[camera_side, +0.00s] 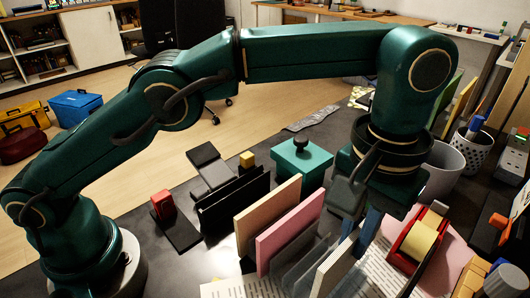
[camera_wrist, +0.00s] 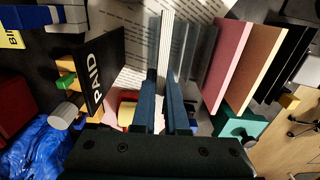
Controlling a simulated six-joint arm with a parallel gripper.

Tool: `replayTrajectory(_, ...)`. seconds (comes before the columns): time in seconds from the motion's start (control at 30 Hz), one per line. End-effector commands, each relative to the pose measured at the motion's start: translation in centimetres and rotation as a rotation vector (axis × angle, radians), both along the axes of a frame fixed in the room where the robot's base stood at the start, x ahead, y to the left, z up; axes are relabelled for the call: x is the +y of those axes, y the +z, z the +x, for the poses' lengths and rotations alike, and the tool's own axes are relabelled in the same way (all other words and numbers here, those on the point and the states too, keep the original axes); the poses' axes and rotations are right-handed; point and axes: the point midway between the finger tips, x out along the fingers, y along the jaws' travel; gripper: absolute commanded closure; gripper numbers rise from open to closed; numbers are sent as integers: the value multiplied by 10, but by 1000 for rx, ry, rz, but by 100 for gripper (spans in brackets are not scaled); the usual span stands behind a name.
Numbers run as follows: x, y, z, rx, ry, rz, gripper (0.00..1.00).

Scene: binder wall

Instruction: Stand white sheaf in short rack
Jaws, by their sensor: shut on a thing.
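The white sheaf (camera_side: 334,267) is a thin upright slab at the front centre in the side view. My gripper (camera_side: 358,236) points down with its blue fingers shut on it. In the wrist view the sheaf (camera_wrist: 166,48) shows edge-on between the fingertips (camera_wrist: 164,80). Grey see-through dividers (camera_side: 303,262) stand just left of the sheaf in the side view, seemingly part of the short rack; they also show in the wrist view (camera_wrist: 193,50). A pink slab (camera_side: 288,234) and a cream slab (camera_side: 262,215) stand farther left. The sheaf's lower edge and the rack's base are not clear.
Black upright slabs (camera_side: 232,203) stand left of the cream one. A teal box (camera_side: 302,162) with a black knob is behind. A red tape dispenser (camera_side: 412,243) and a grey cup (camera_side: 443,170) are at right. A black PAID board (camera_wrist: 101,75) shows in the wrist view.

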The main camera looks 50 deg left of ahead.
Motion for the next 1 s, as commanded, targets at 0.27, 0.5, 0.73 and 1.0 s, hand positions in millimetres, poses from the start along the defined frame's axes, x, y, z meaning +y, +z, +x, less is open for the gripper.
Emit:
replayTrajectory(0.27, 0, -5, 0, 1, 0, 0, 100)
replayTrajectory(0.5, 0, -5, 0, -1, 0, -1, 100)
replayTrajectory(0.73, 0, -6, 0, 0, 0, 0, 100)
replayTrajectory(1.0, 0, -14, 0, 2, 0, 1, 100)
